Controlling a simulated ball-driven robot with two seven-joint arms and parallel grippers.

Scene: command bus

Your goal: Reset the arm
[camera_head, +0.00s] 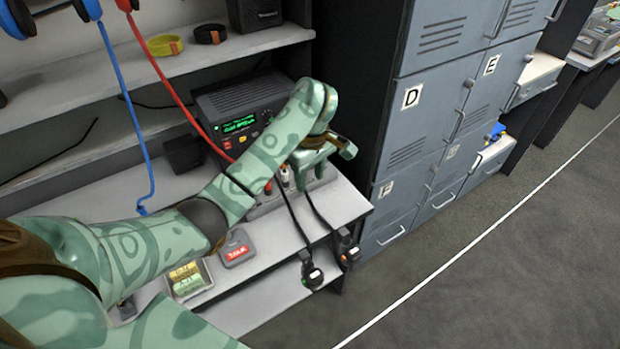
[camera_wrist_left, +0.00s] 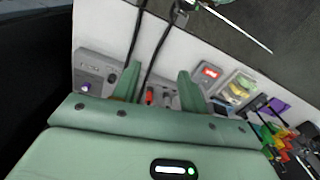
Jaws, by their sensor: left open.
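My left arm (camera_head: 245,185) is green with darker patterns and reaches in from the left over the grey shelf. Its gripper (camera_head: 318,165) hangs above the right end of the shelf, in front of the black radio-like unit (camera_head: 240,115) with a green display. In the left wrist view the gripper (camera_wrist_left: 160,88) is open, its two fingers apart. A grey panel (camera_wrist_left: 95,65) with red and dark plugs shows past the fingers; nothing is visibly held. My right gripper is in neither view.
Two black cables with round ends (camera_head: 312,275) hang over the shelf edge. A red-labelled device (camera_head: 236,247) and a small tray (camera_head: 190,278) lie on the shelf. Blue and red cords hang at left. Grey lockers (camera_head: 430,100) stand at right; the floor (camera_head: 500,260) there is clear.

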